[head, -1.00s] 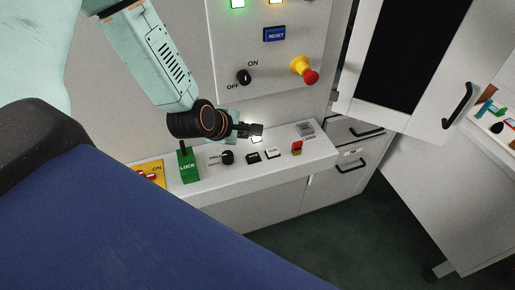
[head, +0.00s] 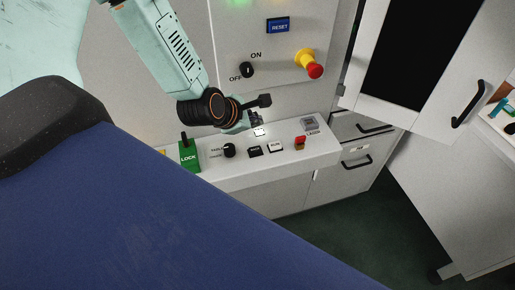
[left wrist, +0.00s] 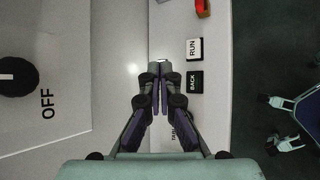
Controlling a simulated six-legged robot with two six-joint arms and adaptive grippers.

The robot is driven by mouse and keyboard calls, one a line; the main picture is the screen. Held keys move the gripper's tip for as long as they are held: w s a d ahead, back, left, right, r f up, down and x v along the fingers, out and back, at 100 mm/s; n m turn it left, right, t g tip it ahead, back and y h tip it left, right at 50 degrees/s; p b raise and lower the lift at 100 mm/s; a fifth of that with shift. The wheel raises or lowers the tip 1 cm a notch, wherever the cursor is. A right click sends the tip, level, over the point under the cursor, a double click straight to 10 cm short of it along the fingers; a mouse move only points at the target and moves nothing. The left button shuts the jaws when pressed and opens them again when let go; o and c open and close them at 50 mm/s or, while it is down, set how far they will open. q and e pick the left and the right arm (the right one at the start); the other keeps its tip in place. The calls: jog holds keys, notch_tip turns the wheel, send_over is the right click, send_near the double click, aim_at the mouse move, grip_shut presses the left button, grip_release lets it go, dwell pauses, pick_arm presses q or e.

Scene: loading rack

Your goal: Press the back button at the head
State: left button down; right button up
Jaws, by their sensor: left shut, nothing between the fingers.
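The black BACK button (head: 255,151) sits on the light ledge, between a black knob (head: 229,150) and the white RUN button (head: 275,148). It also shows in the left wrist view (left wrist: 195,82), right of my fingers and below RUN (left wrist: 194,49). My left gripper (head: 260,110) is above and behind the button row in the head view, apart from BACK. In the left wrist view the fingers (left wrist: 160,88) are together and empty, left of BACK. The exact height over the ledge cannot be told. My right gripper is not in view.
A red switch (head: 300,143) and grey box (head: 310,124) stand to the right, a green LOCK lever (head: 188,156) to the left. A red-and-yellow stop button (head: 311,65) sticks out of the upright panel above.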

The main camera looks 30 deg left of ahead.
aim_at(253, 151)
pick_arm(q)
jog(key=f+b, duration=0.3)
jog(key=f, duration=0.1)
jog(key=shift+s+a, duration=0.3)
jog(key=shift+s, duration=0.1)
jog(key=f+b, duration=0.1)
jog(key=f, duration=0.1)
jog(key=w+f+b, duration=0.1)
jog(key=f+b, duration=0.1)
jog(key=shift+d, duration=0.15)
jog(key=shift+s+f+b, duration=0.1)
jog(key=shift+f+b, duration=0.2)
jog(key=shift+s+a+f, duration=0.1)
jog(key=shift+s+a, duration=0.1)
jog(key=shift+s, duration=0.1)
jog(key=shift+w+d, duration=0.1)
jog(key=shift+d, duration=0.1)
jog(key=shift+w, duration=0.2)
jog(key=shift+s+a, duration=0.1)
